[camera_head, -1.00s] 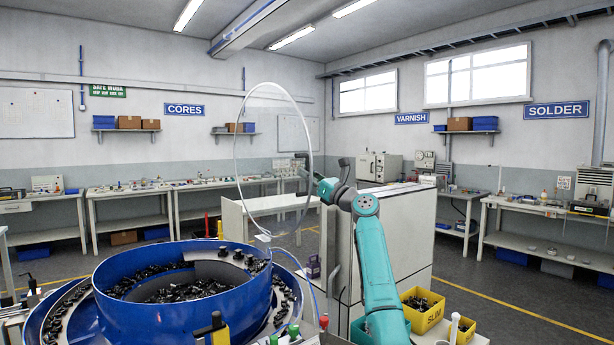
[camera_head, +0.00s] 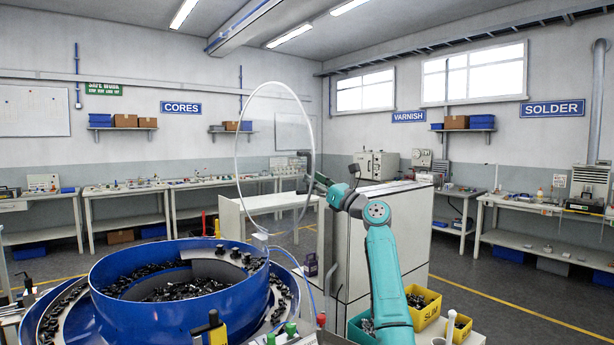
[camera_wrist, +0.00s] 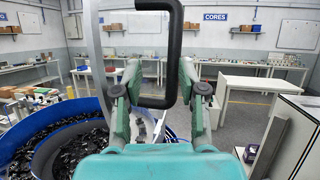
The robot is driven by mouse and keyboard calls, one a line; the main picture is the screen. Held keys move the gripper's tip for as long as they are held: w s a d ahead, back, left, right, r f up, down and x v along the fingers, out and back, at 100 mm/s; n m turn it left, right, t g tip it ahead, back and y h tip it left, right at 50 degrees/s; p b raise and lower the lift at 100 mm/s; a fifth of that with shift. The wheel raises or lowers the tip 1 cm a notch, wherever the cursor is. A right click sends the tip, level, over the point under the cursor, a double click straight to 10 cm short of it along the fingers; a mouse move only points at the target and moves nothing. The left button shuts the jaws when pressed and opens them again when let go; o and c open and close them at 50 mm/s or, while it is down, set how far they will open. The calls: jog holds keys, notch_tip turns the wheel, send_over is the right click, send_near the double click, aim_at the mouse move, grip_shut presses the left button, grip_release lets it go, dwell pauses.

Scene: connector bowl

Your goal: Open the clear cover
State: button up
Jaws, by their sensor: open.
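The clear cover (camera_head: 238,135) is a round transparent disc with a pale rim. It stands upright at the right side of the blue bowl (camera_head: 180,320). Its black handle (camera_head: 309,160) is on the right edge of the disc in the head view. In the wrist view the black handle (camera_wrist: 175,40) is a bent bar that lies between my fingers. My gripper (camera_wrist: 160,75) is open around the handle; I cannot tell whether a finger touches it. In the head view my gripper (camera_head: 313,182) is small and partly merges with the handle.
The bowl holds many small dark parts (camera_head: 180,290). A white cabinet (camera_head: 400,250) stands close behind my arm. Yellow bins (camera_head: 424,312) are at its lower right. A white table (camera_head: 262,205) stands behind the cover. Open floor lies to the right.

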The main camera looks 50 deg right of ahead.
jog(key=v, duration=0.7)
jog(key=shift+s, duration=0.15)
